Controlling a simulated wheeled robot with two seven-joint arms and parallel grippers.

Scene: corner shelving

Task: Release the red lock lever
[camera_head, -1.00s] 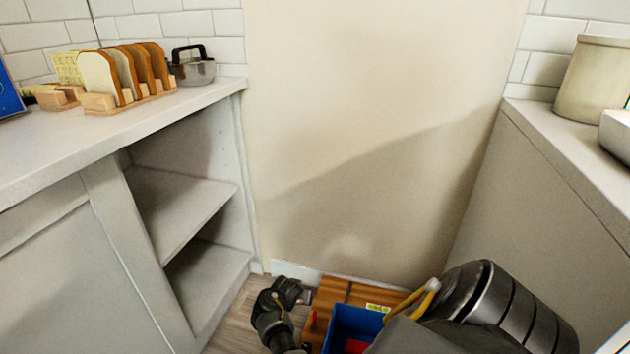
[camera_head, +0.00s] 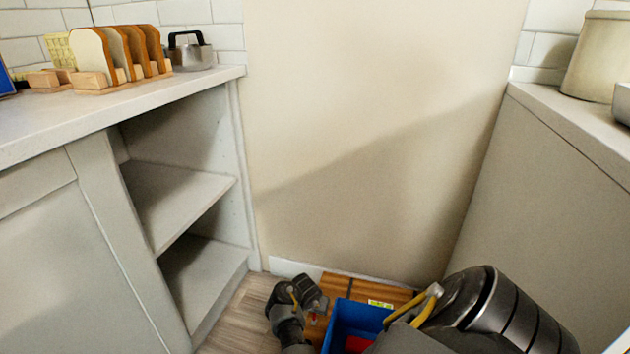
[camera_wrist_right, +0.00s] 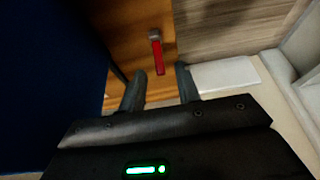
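The red lock lever (camera_wrist_right: 157,58) sits on a wooden panel (camera_wrist_right: 130,32) in the right wrist view, hanging from a small grey mount. My right gripper (camera_wrist_right: 160,86) is open, and its two dark fingers point toward the lever with a gap between them. The lever lies ahead of the gap, and I see no contact. In the head view a dark gripper, seemingly my right one, is over the left part of the wooden panel (camera_head: 343,286) and hides most of the lever (camera_head: 313,321).
A blue bin (camera_head: 362,317) with something red inside stands on the wood; its wall (camera_wrist_right: 40,70) fills the left of the wrist view. A cabinet with open shelves (camera_head: 180,195) stands left, and a counter (camera_head: 560,115) right. Bare floor (camera_head: 240,312) lies left of the wood.

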